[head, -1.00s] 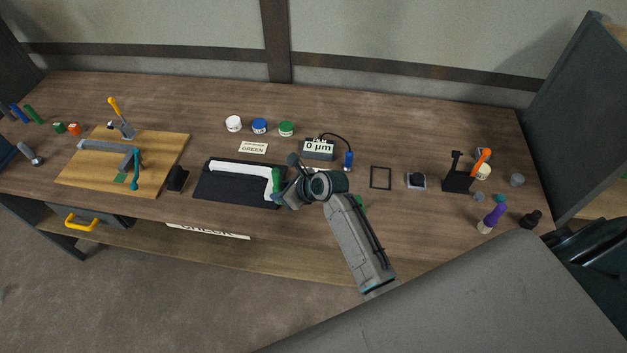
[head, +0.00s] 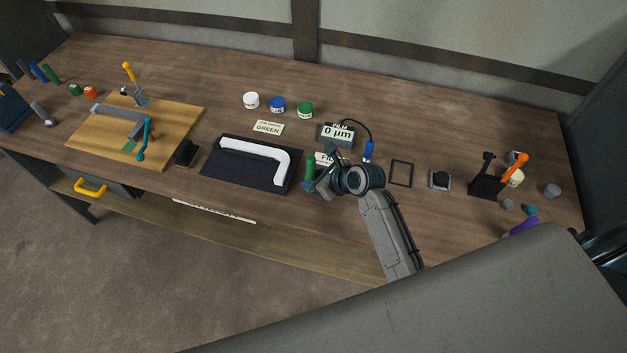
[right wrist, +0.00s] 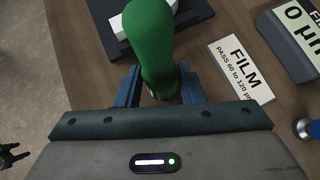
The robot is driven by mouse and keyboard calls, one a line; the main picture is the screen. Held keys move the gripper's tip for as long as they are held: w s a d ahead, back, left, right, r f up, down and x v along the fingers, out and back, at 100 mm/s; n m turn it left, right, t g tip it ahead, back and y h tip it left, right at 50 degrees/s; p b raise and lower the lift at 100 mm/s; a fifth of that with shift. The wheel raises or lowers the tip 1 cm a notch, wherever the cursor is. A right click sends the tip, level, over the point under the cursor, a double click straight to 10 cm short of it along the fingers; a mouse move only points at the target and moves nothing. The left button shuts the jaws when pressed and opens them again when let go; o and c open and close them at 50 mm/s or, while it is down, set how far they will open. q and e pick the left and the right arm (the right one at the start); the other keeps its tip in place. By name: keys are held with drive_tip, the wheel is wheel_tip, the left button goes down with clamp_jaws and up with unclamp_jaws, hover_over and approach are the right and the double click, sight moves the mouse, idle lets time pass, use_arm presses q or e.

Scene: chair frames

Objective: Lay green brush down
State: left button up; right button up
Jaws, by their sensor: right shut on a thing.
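The green brush (head: 309,174) is held by my right gripper (head: 316,187), just right of the black mat (head: 225,176). In the right wrist view the brush's rounded green body (right wrist: 150,42) sits between the two blue fingers of the right gripper (right wrist: 158,90), which are shut on it. Its lower end is hidden by the gripper, and I cannot tell whether it touches the table. A small dark claw (right wrist: 14,156), apparently my left gripper, shows at the left edge of the right wrist view, too small to read.
A white bent tube (head: 255,149) lies on the mat. The FILM card (head: 324,159) and the 0 µm gauge (head: 337,135) are close to my right gripper. White, blue and green (head: 305,110) pots stand behind. An empty black outline (head: 401,173) lies to the right.

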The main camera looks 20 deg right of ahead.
drive_tip(key=shift+s, duration=0.1)
drive_tip(key=o, duration=1.1)
drive_tip(key=shift+s+d+r, duration=0.2)
drive_tip(key=shift+s+r, duration=0.05)
drive_tip(key=shift+r, duration=0.05)
use_arm(q)
drive_tip(key=shift+w+a+f+b, duration=0.1)
drive_tip(key=shift+w+f+b, duration=0.05)
drive_tip(key=shift+f+b, duration=0.75)
use_arm(e)
drive_tip(key=v, duration=1.1)
drive_tip(key=shift+r, duration=0.1)
